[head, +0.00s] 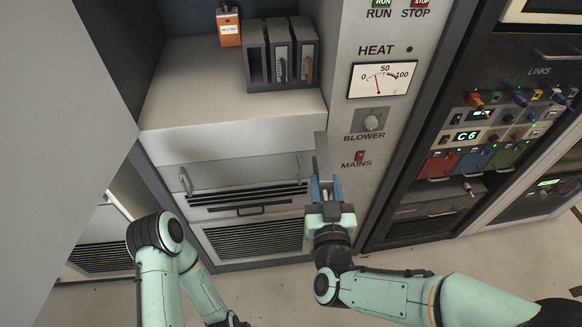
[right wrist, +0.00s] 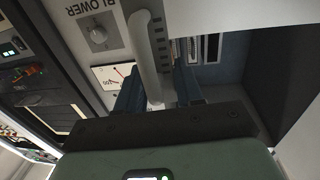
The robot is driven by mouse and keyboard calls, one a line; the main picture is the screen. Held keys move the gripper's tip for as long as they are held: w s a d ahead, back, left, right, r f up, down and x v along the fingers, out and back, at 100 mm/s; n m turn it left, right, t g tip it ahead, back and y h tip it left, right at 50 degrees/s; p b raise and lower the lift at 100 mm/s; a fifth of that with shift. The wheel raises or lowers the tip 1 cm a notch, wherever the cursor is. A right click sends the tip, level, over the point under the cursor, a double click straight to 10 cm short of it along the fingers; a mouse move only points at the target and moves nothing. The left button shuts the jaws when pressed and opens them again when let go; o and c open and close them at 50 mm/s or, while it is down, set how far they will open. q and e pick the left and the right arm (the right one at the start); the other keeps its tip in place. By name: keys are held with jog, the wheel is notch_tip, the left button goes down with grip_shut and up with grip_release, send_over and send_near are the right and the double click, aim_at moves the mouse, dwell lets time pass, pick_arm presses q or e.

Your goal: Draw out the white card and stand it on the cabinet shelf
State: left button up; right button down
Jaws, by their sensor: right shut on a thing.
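My right gripper (head: 325,185) is in front of the cabinet, below the shelf edge. Its blue fingers are shut on the pale curved handle (right wrist: 148,60) of what looks like the white card, which shows as a thin grey upright plate (head: 320,147) in the head view. A slotted strip of the card (right wrist: 160,40) shows beside the handle. The dark rack (head: 283,86) stands on the cabinet shelf (head: 190,95); its left slot looks empty, and cards sit in its other two. My left arm shows at lower left, its gripper out of frame.
An orange box (head: 229,27) stands left of the rack. The shelf's left and front parts are clear. A drawer front with handles (head: 185,181) lies below. The panel with the heat meter (head: 382,79) and blower knob (head: 374,120) rises right of the shelf.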

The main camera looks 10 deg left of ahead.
jog(key=w+d+f+m+h, duration=0.1)
jog(key=w+d+f, duration=0.2)
jog(key=d+f, duration=0.5)
jog(key=w+d+f+m+h, duration=0.1)
jog(key=w+d+f+h, duration=0.1)
jog(key=d+f, duration=0.6)
notch_tip(320, 180, down, 3)
jog(key=shift+w+r, duration=0.1)
jog(key=shift+w, duration=0.6)
